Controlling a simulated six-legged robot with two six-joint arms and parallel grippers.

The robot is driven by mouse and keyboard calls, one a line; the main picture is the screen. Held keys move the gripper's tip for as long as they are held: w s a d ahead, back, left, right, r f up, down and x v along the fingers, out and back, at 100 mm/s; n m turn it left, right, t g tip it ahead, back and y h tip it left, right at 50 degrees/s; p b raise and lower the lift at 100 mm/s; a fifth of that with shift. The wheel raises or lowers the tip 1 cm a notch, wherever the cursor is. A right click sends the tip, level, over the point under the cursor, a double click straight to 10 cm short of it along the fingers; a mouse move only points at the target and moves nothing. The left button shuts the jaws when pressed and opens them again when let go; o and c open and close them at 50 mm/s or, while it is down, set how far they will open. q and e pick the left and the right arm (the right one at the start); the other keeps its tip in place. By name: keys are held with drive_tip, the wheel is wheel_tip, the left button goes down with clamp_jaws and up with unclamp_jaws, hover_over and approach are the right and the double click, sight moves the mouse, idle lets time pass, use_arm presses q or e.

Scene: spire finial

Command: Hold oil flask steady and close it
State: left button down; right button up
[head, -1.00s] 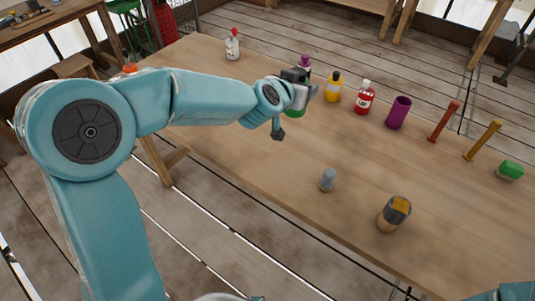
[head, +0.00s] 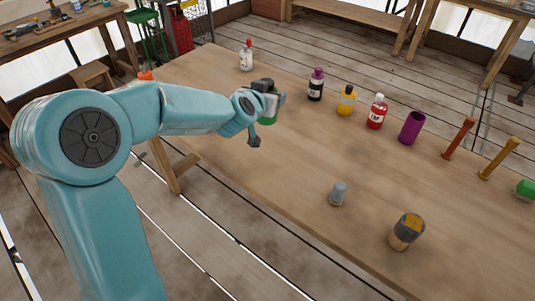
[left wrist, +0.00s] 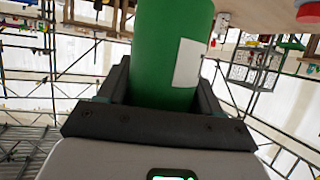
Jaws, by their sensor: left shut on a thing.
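My left gripper (head: 268,103) is shut on a green flask (left wrist: 172,45), above the left part of the table. In the left wrist view the flask is a wide green cylinder with a white label, between the two dark fingers. In the head view only a small green part of it (head: 268,121) shows below the gripper. The flask's top is hidden or out of frame, so I cannot tell whether it is closed. My right gripper is not in view.
A small grey cylinder (head: 338,193) and a dark-and-yellow container (head: 406,231) stand nearer.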

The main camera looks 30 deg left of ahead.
use_arm(q)
wheel_tip(320, 180, down, 13)
drive_tip(key=b, duration=0.2)
drive_tip(key=shift+b, duration=0.3)
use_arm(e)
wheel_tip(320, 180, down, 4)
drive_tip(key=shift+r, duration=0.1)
use_arm(q)
wheel_tip(320, 180, down, 4)
drive_tip(key=shift+w+f, duration=0.1)
drive_tip(key=shift+f, duration=0.05)
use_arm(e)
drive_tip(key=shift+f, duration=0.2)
